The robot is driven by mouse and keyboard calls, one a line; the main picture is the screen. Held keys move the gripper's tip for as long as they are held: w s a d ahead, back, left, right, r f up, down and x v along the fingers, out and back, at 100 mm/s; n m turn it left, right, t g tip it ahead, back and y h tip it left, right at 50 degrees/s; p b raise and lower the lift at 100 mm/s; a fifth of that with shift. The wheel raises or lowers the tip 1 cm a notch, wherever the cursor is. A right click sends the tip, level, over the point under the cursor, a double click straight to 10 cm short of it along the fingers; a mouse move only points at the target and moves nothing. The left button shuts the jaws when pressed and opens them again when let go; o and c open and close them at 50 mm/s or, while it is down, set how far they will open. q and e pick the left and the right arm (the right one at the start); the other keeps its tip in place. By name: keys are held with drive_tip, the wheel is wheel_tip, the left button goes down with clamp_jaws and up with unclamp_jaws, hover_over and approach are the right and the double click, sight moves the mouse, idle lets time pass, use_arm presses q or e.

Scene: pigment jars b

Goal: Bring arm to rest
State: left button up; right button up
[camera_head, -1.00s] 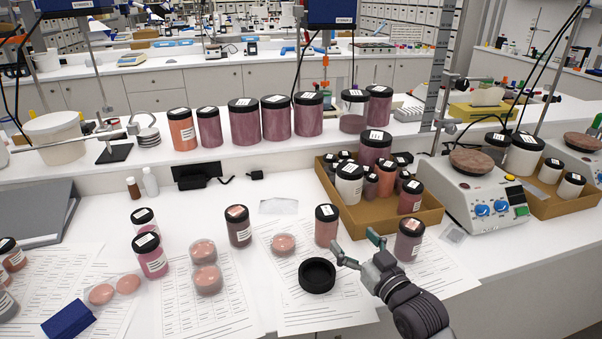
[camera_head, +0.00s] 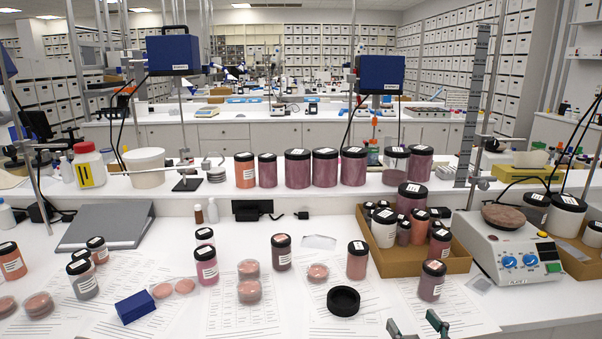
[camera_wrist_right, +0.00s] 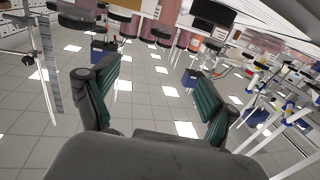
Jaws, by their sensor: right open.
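My right gripper (camera_head: 417,330) shows at the bottom edge of the head view, with only its fingertips in frame. The fingers are apart, with nothing between them. The right wrist view also shows the open, empty gripper (camera_wrist_right: 155,100), with bare floor and upturned bench scenery beyond it. My left gripper is not in view.
A black ring-shaped lid (camera_head: 343,301) lies on paper left of the gripper. A cardboard tray (camera_head: 392,262) full of jars and a hotplate stirrer (camera_head: 510,262) stand behind and right. Several jars, pigment dishes and a blue block (camera_head: 136,307) occupy the bench to the left.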

drive_tip(key=s+d+f+g+h, duration=0.1)
drive_tip(key=s+f+g, duration=0.15)
drive_tip(key=f, duration=0.95)
drive_tip(key=s+d+f+m+g+h, duration=0.15)
drive_tip(key=s+f, duration=0.25)
drive_tip(key=f, duration=0.8)
drive_tip(key=s+d+f+g+h, duration=0.1)
drive_tip(key=s+f+g, duration=0.2)
drive_tip(key=f, duration=0.9)
drive_tip(key=s+a+f+g, duration=0.1)
drive_tip(key=s+f+g, duration=0.4)
drive_tip(key=s+f, duration=1.35)
drive_tip(key=s+a+f+g, duration=0.1)
drive_tip(key=s+f+g, duration=0.1)
drive_tip(key=s, duration=0.8)
drive_tip(key=s+a+f+n+g, duration=0.1)
drive_tip(key=s+f+g, duration=0.1)
drive_tip(key=s, duration=0.8)
drive_tip(key=shift+s+f, duration=0.15)
drive_tip(key=shift+f, duration=0.1)
drive_tip(key=shift+h, duration=0.25)
